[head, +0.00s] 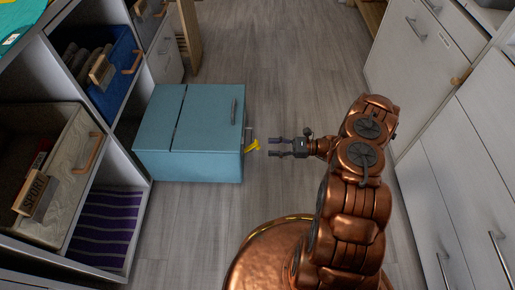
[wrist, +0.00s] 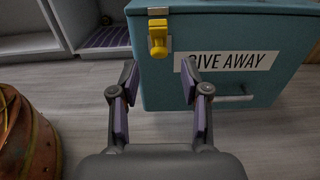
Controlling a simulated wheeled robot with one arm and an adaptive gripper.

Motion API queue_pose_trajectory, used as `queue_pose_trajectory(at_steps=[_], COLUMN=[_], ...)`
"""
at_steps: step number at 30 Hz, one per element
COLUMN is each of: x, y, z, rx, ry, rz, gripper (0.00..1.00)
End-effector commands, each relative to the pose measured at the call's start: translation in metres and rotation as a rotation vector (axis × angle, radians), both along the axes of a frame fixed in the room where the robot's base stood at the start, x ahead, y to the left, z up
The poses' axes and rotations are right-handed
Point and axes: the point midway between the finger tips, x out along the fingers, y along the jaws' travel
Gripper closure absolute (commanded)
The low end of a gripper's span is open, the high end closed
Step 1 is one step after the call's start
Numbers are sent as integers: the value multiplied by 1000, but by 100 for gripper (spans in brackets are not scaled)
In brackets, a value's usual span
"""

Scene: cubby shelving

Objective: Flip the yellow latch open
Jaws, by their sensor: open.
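The yellow latch (head: 252,146) is on the side of a teal box (head: 215,165) that stands on the floor. In the wrist view the yellow latch (wrist: 158,38) hangs below a white bracket near the box's top edge, left of a "GIVE AWAY" label (wrist: 228,59). My gripper (head: 272,147) points left at the latch with a gap between them. In the wrist view my gripper (wrist: 160,85) has its purple-padded fingers apart and nothing between them. The latch appears above the fingertips there, roughly centred between them.
Cubby shelving (head: 138,165) stands left of the box, holding a blue bin (head: 123,62), a beige bin (head: 75,155) and a striped purple cloth (head: 103,225). White cabinets (head: 440,90) line the right. The wooden floor (head: 280,65) behind the box is clear.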

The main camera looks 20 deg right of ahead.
Motion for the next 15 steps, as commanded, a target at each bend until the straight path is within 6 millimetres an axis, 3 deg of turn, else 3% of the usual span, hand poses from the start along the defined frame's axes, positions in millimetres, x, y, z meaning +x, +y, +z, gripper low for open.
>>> queue_pose_trajectory(at_steps=[6,15], x=[9,18], y=[32,59], z=[-2,0], rx=[0,0], ry=[3,0], rz=[4,4], gripper=[54,54])
